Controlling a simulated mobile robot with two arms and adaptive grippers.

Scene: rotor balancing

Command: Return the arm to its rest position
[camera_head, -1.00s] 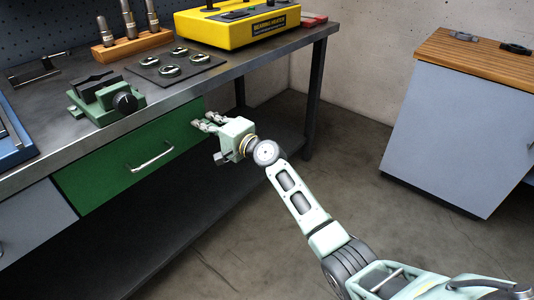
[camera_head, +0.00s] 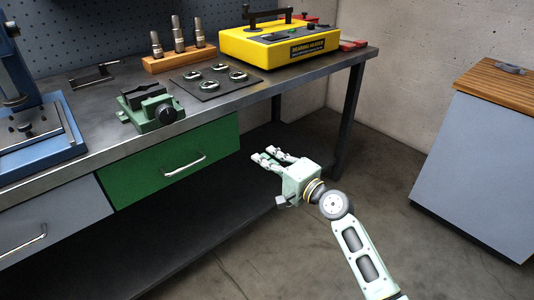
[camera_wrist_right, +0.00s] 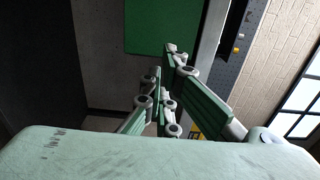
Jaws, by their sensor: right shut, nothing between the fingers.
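My right gripper (camera_head: 265,156) is pale green with grey finger joints. In the head view it is in front of the workbench, below the tabletop and to the right of the green drawer (camera_head: 150,178). Its fingers are shut and hold nothing. In the right wrist view the fingers (camera_wrist_right: 168,95) reach forward and come together, with a green panel behind them. My right arm (camera_head: 362,262) comes in from the bottom right. My left gripper is not in view.
The workbench (camera_head: 92,138) carries a green vise (camera_head: 150,108), a dark mat with several rings (camera_head: 215,80), a yellow bearing heater (camera_head: 277,45) and a blue press (camera_head: 35,140). A grey cabinet (camera_head: 475,160) stands at the right. Open floor (camera_head: 390,175) lies between.

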